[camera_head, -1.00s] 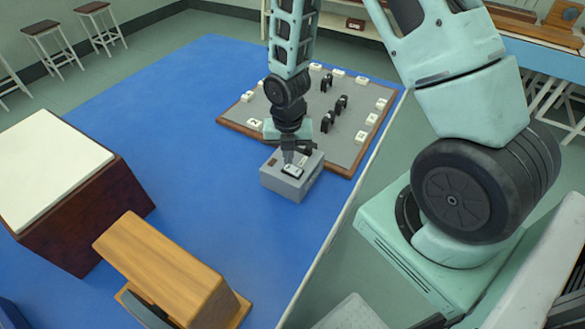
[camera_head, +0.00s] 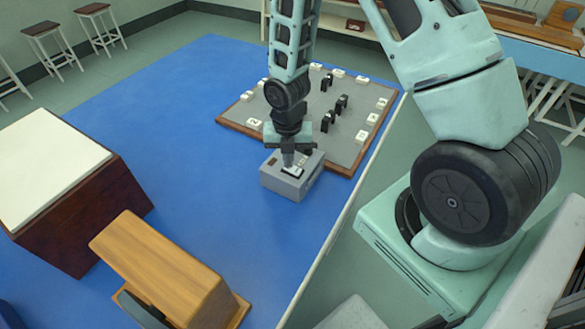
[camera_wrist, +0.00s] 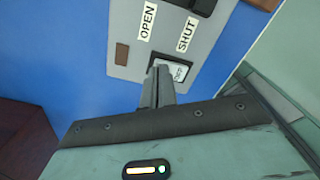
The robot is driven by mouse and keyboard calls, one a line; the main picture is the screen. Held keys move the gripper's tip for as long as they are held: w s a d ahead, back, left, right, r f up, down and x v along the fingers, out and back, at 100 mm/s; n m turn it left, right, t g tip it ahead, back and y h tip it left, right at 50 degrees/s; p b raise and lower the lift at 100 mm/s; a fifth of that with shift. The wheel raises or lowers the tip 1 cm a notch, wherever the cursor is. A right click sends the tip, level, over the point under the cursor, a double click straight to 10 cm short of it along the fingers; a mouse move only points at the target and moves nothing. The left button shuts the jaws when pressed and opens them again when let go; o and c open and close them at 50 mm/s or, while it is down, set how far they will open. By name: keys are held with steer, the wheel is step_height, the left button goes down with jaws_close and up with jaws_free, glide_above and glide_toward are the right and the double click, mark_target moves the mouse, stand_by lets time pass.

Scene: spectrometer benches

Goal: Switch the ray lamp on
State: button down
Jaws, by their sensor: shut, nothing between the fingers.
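A small grey box (camera_head: 277,184) stands on the blue bench top, in front of the grey board. In the wrist view its top face (camera_wrist: 198,62) carries the labels "OPEN" (camera_wrist: 148,20) and "SHUT" (camera_wrist: 187,35). A light switch plate (camera_wrist: 180,70) lies below "SHUT", partly hidden by my fingers; it also shows in the head view (camera_head: 295,172). My gripper (camera_head: 288,164) points down, shut and empty, with its fingertips (camera_wrist: 162,68) at the plate's edge. I cannot tell whether they touch it. No part is marked as the ray lamp, and the switch's position is unclear.
A wood-edged grey board (camera_head: 300,112) with white tiles and black pieces lies behind the box. A dark wooden block with a cream top (camera_head: 45,165) and a wooden piece (camera_head: 160,265) stand left and front. The blue top (camera_head: 190,140) between is clear.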

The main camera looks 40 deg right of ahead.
steer(key=shift+f, duration=0.15)
step_height(320, 180, up, 7)
steer(key=p, duration=0.6)
stand_by(0.3)
stand_by(0.5)
steer(key=s+a+r+m+b, duration=0.4)
steer(key=s+a+r+m, duration=0.3)
steer(key=a+r+m, duration=0.5)
steer(key=s+a+r+m+b, duration=0.1)
steer(key=s+a+m, duration=0.2)
steer(key=s, duration=0.3)
steer(key=s+a+r+m+b, duration=0.1)
steer(key=s+a+r+m, duration=0.1)
steer(key=s+m, duration=0.3)
steer(key=shift+s+a+r+m+y, duration=0.3)
steer(key=shift+s+a, duration=0.3)
steer(key=shift+s, duration=0.35)
